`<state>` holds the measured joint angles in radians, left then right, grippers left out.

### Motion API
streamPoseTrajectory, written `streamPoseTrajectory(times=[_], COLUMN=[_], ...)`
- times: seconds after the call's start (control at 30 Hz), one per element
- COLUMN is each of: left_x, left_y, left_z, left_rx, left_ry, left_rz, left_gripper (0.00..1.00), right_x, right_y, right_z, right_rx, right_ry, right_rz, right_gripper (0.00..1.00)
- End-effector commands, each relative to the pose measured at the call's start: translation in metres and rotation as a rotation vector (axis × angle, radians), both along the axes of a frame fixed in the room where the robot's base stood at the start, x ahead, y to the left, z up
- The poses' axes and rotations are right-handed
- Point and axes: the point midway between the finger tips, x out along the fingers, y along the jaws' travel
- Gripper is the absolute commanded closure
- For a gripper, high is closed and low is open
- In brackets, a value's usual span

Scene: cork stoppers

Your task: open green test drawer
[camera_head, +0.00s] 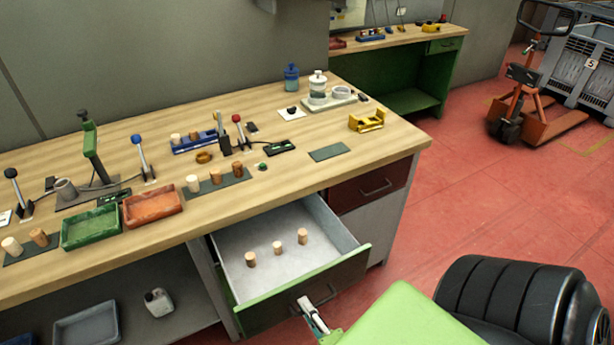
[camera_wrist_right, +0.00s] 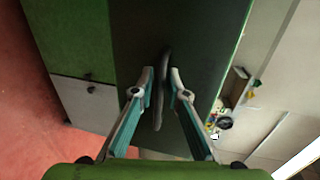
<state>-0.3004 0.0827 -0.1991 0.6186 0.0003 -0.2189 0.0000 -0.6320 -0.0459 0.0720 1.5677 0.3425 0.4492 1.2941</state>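The green test drawer (camera_head: 248,304) is under the workbench and stands pulled well out. Its front is dark with a green top edge, and its pale inside is open to view. Three corks (camera_head: 278,247) stand upright in it. My right gripper (camera_head: 310,304) is at the drawer's front handle (camera_head: 327,299). In the right wrist view the fingers of the right gripper (camera_wrist_right: 162,76) are close together on either side of the dark handle (camera_wrist_right: 160,105). My left gripper is not in view.
A dark red drawer (camera_head: 368,188) beside it is shut. The workbench top (camera_head: 290,195) holds a green tray (camera_head: 91,228), an orange tray (camera_head: 153,206), levers and corks. Red floor (camera_head: 480,200) is free to the right, with a pallet truck (camera_head: 520,100) farther back.

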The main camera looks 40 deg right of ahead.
Motion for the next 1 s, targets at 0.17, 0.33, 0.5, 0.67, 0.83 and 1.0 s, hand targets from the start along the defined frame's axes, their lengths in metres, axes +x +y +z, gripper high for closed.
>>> streamPoseTrajectory(times=[0.17,0.33,0.5,0.67,0.83,1.0], left_x=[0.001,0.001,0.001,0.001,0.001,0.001], left_y=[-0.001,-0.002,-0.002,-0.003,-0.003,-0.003], left_z=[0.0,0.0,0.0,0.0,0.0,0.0], left_rx=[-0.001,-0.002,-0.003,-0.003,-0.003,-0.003], left_ry=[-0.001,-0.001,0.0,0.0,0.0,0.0], left_rz=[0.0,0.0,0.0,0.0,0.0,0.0], left_gripper=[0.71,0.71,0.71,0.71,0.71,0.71], right_x=[-0.023,-0.059,-0.09,-0.107,-0.113,-0.113], right_y=[0.005,0.014,0.021,0.026,0.027,0.027], right_z=[0.004,0.011,0.018,0.022,0.024,0.024], right_rx=[0.0,0.001,0.0,0.001,0.0,0.0], right_ry=[0.005,0.007,0.005,0.002,0.001,0.001], right_rz=[0.0,0.001,0.001,0.001,0.0,0.0], right_gripper=[0.86,0.86,0.86,0.86,0.86,0.86])
